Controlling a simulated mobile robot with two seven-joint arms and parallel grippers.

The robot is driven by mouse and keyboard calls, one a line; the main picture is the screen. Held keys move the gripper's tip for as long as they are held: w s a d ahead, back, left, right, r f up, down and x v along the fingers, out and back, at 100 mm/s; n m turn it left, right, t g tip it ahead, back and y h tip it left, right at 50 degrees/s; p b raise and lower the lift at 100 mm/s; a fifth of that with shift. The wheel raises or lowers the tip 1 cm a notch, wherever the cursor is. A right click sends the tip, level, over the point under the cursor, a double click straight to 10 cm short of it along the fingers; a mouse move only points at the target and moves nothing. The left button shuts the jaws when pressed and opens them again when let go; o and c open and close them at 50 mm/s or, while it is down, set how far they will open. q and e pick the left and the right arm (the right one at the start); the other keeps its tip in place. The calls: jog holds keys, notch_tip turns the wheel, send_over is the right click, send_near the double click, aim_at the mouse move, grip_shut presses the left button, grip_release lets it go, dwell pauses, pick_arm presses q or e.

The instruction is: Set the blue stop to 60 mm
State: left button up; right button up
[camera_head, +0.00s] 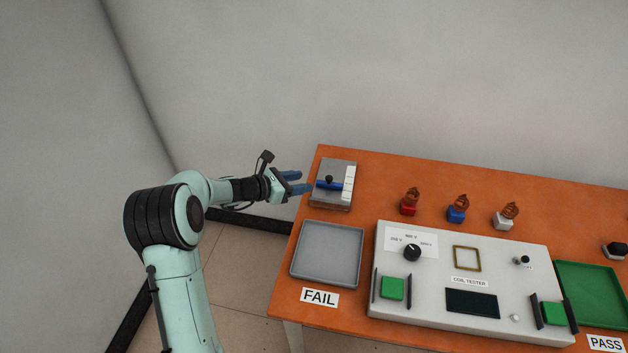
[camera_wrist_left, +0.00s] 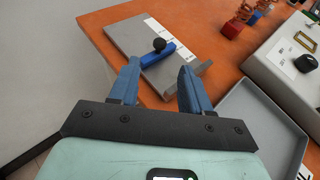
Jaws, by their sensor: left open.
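The blue stop (camera_head: 327,185) is a short blue bar with a black knob, lying across a grey gauge block (camera_head: 322,197) at the table's back left corner. A white scale strip (camera_head: 349,178) runs along the block's right side; its marks are too small to read. The blue stop also shows in the left wrist view (camera_wrist_left: 158,56), ahead of the fingers. My left gripper (camera_head: 299,182) is open and empty, just left of the block, its blue fingers pointing at the stop and apart from it. My right gripper is in neither view.
A grey tray (camera_head: 328,254) by the FAIL label lies in front of the block. A coil tester (camera_head: 460,258) fills the middle, with a green tray (camera_head: 592,290) at right. Red (camera_head: 409,206), blue (camera_head: 457,212) and white (camera_head: 504,219) based coils stand behind it.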

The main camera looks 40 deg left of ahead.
pick_arm(q)
jog(key=v, duration=0.4)
jog(key=shift+s, duration=0.15)
dwell(0.4)
